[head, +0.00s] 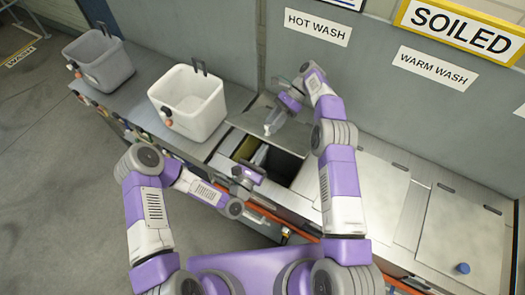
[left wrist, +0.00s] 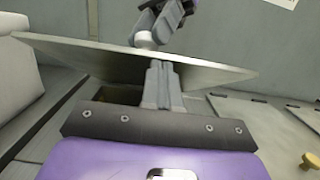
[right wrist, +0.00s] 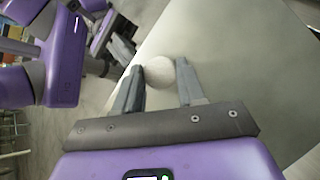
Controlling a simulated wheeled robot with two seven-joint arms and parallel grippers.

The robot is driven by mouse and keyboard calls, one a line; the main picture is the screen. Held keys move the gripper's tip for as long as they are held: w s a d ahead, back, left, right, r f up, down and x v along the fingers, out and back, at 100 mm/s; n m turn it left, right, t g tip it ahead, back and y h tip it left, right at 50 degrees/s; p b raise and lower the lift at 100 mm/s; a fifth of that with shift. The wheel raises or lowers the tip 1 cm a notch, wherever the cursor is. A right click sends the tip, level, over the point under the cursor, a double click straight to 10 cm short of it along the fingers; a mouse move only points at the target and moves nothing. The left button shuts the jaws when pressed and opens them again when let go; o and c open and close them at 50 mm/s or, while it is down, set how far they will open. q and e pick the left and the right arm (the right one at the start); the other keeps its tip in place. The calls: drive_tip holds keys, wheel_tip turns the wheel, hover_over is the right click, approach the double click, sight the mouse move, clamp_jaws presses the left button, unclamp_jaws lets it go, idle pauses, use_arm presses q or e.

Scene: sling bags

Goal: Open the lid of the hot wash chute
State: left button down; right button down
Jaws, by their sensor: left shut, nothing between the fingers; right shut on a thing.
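The hot wash chute's lid (head: 252,116) is a grey metal plate, raised and tilted under the HOT WASH sign (head: 318,27). The chute opening (head: 284,163) below it shows dark, with something pale inside. My right gripper (head: 274,124) is at the lid and shut on its round pale knob (right wrist: 159,72); the fingers sit on either side of it in the right wrist view (right wrist: 160,80). My left gripper (head: 245,181) is shut and empty near the opening's front left. In the left wrist view its fingers (left wrist: 162,70) point towards the raised lid (left wrist: 100,62).
A white bin (head: 188,128) and a grey bin (head: 108,72) stand on the counter to the left. Closed lids lie to the right, one (head: 372,190) beside the opening and another (head: 462,232) with a blue knob (head: 463,268). The wall (head: 225,35) rises behind.

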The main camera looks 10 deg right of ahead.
use_arm(q)
drive_tip(key=shift+r, duration=0.1)
drive_tip(key=shift+w+d+r+g, duration=0.2)
drive_tip(key=shift+w+r+g, duration=0.15)
drive_tip(key=shift+r, duration=0.45)
drive_tip(key=shift+w+d+r, duration=0.15)
drive_tip(key=shift+w+r, duration=0.05)
drive_tip(key=shift+r, duration=0.1)
use_arm(e)
drive_tip(key=shift+s+a+f, duration=0.1)
drive_tip(key=shift+s+a, duration=0.05)
drive_tip(key=c, duration=0.7)
unclamp_jaws()
use_arm(q)
drive_tip(key=shift+f+y, duration=0.15)
drive_tip(key=shift+y, duration=0.15)
